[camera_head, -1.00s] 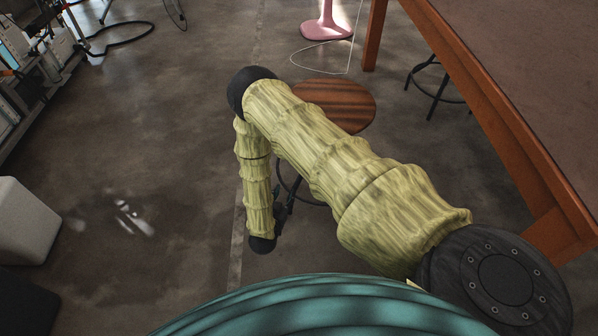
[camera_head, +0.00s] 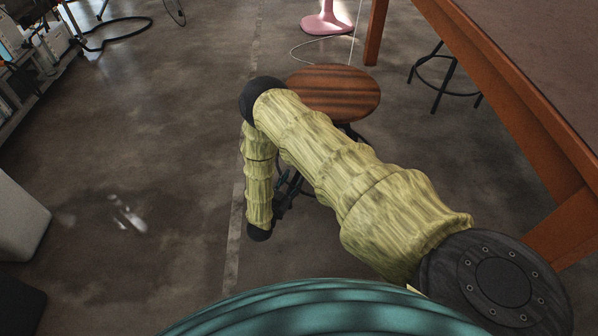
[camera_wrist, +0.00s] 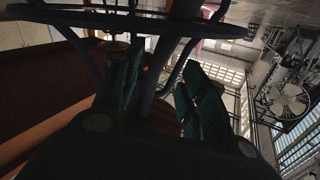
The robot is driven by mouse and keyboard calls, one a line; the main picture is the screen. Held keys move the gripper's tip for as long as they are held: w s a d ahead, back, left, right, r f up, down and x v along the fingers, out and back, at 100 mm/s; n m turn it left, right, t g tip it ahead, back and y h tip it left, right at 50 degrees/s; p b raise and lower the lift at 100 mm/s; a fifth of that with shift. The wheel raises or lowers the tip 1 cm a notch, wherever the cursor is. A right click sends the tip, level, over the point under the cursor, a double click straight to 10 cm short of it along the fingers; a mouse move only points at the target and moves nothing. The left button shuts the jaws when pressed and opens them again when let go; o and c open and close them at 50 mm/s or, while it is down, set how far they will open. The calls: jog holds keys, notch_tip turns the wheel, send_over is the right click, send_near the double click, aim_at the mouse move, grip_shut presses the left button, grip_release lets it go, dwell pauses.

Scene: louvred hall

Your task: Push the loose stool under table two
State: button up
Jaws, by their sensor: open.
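A stool with a round brown wooden seat (camera_head: 335,92) and dark metal legs stands left of a table with an orange-brown frame (camera_head: 520,95). No label shows whether this is table two. My arm hides part of the seat's near side and the legs. My gripper (camera_head: 284,194) is low, beside the stool's lower frame on its near side. In the wrist view my gripper (camera_wrist: 160,88) has its two green fingers apart, with dark stool bars above and between them. I cannot tell whether a finger touches a bar.
A second dark stool (camera_head: 440,88) stands by the table, partly behind its edge. A table leg (camera_head: 375,35) and a pink pedestal base (camera_head: 326,22) with a thin cable are at the back. A pale bin (camera_head: 18,220) is at left. Floor between is clear.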

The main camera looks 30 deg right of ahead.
jog(key=shift+b+x, duration=0.55)
jog(key=shift+x, duration=2.4)
grip_shut()
